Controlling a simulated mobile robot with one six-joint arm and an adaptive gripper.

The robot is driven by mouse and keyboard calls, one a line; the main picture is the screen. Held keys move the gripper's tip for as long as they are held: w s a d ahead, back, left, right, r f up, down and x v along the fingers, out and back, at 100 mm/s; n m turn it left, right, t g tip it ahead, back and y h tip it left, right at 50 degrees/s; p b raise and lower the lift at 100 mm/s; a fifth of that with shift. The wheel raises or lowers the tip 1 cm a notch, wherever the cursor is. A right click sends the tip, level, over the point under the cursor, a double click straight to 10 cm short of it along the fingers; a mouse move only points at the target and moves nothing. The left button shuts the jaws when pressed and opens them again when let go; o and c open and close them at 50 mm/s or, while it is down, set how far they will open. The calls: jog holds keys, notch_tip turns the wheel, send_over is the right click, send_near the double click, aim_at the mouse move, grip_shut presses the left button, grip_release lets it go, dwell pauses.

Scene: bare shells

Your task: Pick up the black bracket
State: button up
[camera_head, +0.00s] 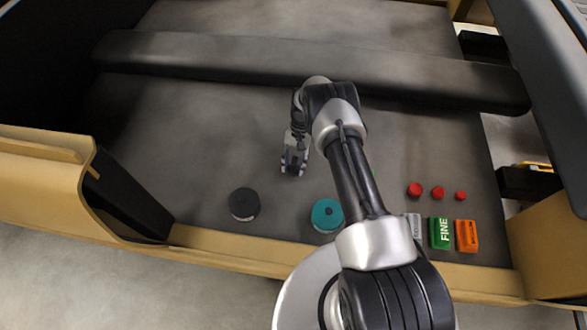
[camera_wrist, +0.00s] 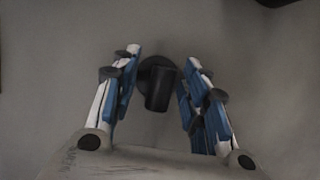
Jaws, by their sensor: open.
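The black bracket (camera_wrist: 158,90) shows in the wrist view as a dark round part with a block-like part standing out from it. It lies on the grey surface between the two blue-and-white fingers of my gripper (camera_wrist: 163,60). The fingers are apart, with a gap on each side of the bracket. In the head view my gripper (camera_head: 293,168) points down over the middle of the grey surface. I cannot make out the bracket there; my gripper seems to hide it.
A dark round disc (camera_head: 244,204) and a teal one (camera_head: 327,215) lie near the front edge. Three red pieces (camera_head: 437,192), a green block marked FINE (camera_head: 440,233) and an orange block (camera_head: 466,236) lie at right. A dark beam (camera_head: 300,63) crosses behind my gripper.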

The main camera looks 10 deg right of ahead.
jog(key=shift+f, duration=0.25)
jog(key=shift+c, duration=0.3)
grip_shut()
